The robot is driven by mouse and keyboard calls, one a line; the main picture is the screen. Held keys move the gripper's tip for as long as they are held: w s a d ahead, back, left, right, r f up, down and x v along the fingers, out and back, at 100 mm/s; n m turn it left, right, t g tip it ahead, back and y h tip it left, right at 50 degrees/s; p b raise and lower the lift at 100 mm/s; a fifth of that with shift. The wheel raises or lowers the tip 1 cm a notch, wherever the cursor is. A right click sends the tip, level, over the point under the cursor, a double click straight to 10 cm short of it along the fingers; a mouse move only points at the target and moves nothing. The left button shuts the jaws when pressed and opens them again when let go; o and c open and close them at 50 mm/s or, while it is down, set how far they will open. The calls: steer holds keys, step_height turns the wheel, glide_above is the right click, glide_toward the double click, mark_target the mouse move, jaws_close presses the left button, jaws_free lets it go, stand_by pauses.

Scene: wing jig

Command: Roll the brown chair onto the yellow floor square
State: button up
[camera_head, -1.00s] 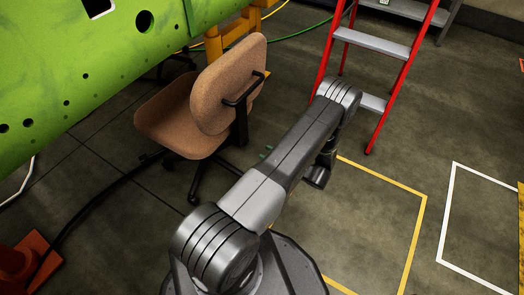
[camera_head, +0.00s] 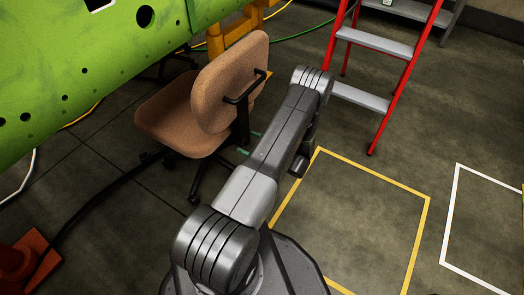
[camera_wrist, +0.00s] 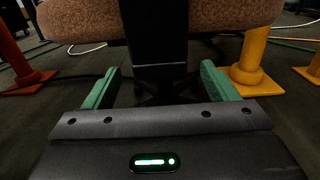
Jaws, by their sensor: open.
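The brown chair (camera_head: 225,85) stands upright left of my arm in the head view, its back turned toward me, with a black handle on the backrest. It is outside the yellow floor square (camera_head: 427,235), which lies to the right, partly hidden by my arm. In the wrist view the chair's brown underside edge (camera_wrist: 220,14) spans the top. Its black upright post (camera_wrist: 157,45) stands ahead, between the green fingers of my gripper (camera_wrist: 158,85). The fingers are apart on either side of the post, with gaps showing. In the head view the fingers are mostly hidden behind my arm.
A red stepladder (camera_head: 375,42) stands behind the yellow square. A white floor square (camera_head: 449,215) lies at the right. The green wing (camera_head: 60,80) overhangs the left. An orange cone (camera_head: 30,262) and a black cable (camera_head: 95,198) are at lower left. The yellow square's floor is clear.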

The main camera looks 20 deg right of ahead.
steer(key=shift+b+x, duration=0.3)
steer(key=shift+x, duration=1.95)
jaws_close()
